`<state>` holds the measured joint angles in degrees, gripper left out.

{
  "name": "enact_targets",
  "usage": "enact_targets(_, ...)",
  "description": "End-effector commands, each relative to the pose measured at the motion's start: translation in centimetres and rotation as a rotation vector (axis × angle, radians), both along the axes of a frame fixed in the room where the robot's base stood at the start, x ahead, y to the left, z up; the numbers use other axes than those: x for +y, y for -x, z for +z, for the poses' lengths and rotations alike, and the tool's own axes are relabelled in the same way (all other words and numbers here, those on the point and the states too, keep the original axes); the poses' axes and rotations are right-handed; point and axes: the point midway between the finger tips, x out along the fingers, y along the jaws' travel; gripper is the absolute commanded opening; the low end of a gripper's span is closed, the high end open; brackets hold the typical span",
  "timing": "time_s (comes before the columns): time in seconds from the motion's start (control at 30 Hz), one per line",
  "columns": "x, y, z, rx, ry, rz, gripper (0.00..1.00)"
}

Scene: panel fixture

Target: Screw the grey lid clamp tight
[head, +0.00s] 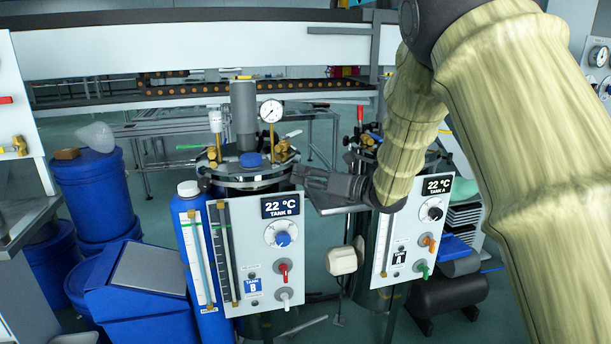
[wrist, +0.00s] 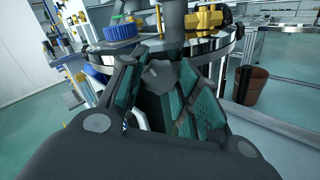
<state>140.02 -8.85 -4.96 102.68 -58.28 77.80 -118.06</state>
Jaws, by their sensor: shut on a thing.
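Tank B's lid (head: 225,181) is a round metal disc with fittings on top, seen in the head view. My gripper (head: 300,176) reaches it from the right and touches or nearly touches its right rim. In the wrist view my gripper (wrist: 172,82) has its teal-padded fingers closed around a grey lid clamp (wrist: 160,70) at the rim. Only the clamp's top shows between the fingers; its lower part is hidden. In the head view the clamp is hidden by the gripper, and I cannot tell how tight it is.
Tank B's panel (head: 255,225) stands in front, with a blue dial and red and white valves. A pressure gauge (head: 271,111) and a blue cap (head: 251,159) rise from the lid. Tank A's panel (head: 396,250) is close on the right, below my arm. Blue barrels (head: 90,190) stand left.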

Motion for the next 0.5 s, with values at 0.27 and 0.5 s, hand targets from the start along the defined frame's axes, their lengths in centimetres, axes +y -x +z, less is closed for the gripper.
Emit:
enact_targets(0.27, -0.05, -0.05, 0.26, 0.180, -0.107, -0.001, 0.09)
enact_targets(0.5, -0.05, -0.06, 0.29, 0.361, -0.214, -0.001, 0.09)
